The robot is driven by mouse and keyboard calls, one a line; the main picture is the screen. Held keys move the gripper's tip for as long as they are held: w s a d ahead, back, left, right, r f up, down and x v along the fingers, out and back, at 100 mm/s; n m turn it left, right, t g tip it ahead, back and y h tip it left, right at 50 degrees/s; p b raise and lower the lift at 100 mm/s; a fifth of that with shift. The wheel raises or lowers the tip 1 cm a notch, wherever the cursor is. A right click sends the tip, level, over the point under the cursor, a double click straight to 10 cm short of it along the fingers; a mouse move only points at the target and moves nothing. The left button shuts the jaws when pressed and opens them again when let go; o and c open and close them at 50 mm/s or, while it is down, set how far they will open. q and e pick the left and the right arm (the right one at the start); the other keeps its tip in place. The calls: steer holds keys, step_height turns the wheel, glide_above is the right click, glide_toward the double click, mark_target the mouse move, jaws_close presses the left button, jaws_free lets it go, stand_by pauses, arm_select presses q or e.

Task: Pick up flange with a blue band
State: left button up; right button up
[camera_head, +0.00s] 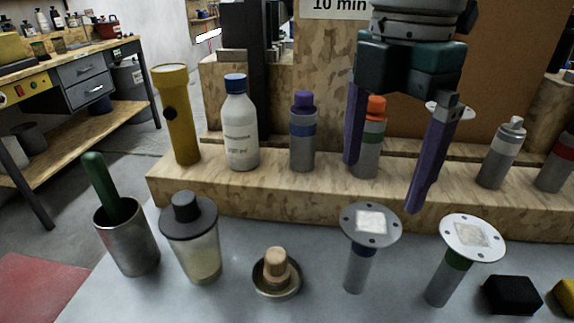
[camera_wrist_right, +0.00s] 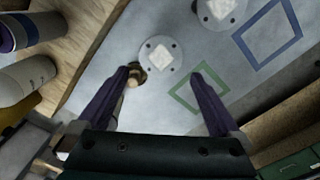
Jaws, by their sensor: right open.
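The flange with a blue band (camera_head: 359,273) stands upright on the grey table, with a round grey plate and a pale square on top. A similar flange with a green band (camera_head: 440,287) stands to its right. My right gripper (camera_head: 382,187) is open and empty, its purple fingers pointing down above and behind the flanges. In the right wrist view, a flange plate (camera_wrist_right: 160,44), which looks like the blue-banded one, lies just beyond the open fingertips (camera_wrist_right: 163,74); its band is hidden there. The other plate (camera_wrist_right: 219,8) is at the top edge. My left gripper is out of view.
A wooden shelf (camera_head: 290,195) with several bottles and cans stands behind the flanges. A cork-like piece in a small dish (camera_head: 276,274), a shaker (camera_head: 190,240) and a metal cup (camera_head: 126,240) are to the left. A black block (camera_head: 511,295) is at right.

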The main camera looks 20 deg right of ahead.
mark_target(370, 223)
step_height(370, 223, down, 9)
steer(key=shift+s+r, duration=0.1)
steer(key=shift+r, duration=0.1)
steer(key=shift+c, duration=0.2)
jaws_close()
stand_by(0.7)
